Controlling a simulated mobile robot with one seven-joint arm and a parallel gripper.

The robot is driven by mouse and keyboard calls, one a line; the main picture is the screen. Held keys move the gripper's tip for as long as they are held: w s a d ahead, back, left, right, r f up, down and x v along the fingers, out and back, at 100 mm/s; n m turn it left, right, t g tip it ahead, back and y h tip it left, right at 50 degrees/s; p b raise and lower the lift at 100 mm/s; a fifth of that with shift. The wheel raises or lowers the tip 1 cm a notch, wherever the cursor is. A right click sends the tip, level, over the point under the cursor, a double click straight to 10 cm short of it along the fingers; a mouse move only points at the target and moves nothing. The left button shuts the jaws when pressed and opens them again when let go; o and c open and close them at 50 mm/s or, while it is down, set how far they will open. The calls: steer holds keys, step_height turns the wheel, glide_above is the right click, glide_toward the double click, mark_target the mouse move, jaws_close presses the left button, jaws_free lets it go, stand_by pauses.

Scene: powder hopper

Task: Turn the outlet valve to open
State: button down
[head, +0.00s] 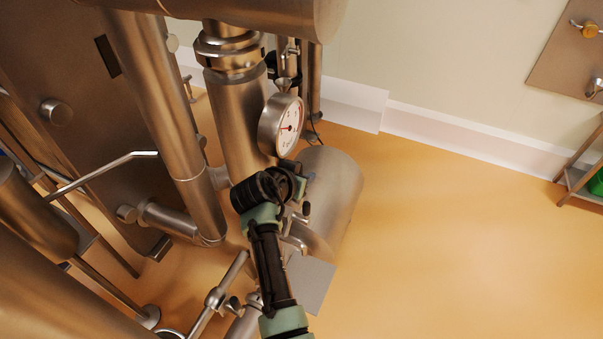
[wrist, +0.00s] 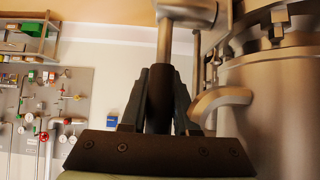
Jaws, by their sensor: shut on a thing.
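In the wrist view, the outlet valve's lever is a metal rod (wrist: 165,45) with a dark grip, hanging from a round metal hub (wrist: 187,12) at the top. My gripper (wrist: 159,82) is shut on the dark grip, one finger on each side of it. The lever stands close to upright in this view. In the head view, my arm reaches up to the pipework below a dial gauge (head: 282,125). My wrist hides most of the valve and the lever there, so I cannot tell the valve's setting.
A metal cylinder (head: 335,185) stands right beside my wrist in the head view. Steel pipes (head: 165,110) and a thin bar (head: 100,175) crowd the left.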

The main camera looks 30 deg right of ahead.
steer(key=shift+w+d+r, duration=0.1)
steer(key=shift+d+r, duration=0.2)
steer(key=shift+r, duration=0.05)
steer(key=c, duration=1)
jaws_free()
steer(key=o, duration=0.3)
steer(key=shift+w+d+f, duration=0.1)
steer(key=shift+f, duration=0.15)
steer(key=shift+o, duration=0.2)
steer(key=shift+a, duration=0.25)
steer(key=p+v, duration=0.1)
steer(key=v, duration=1.2)
steer(key=shift+d, duration=0.1)
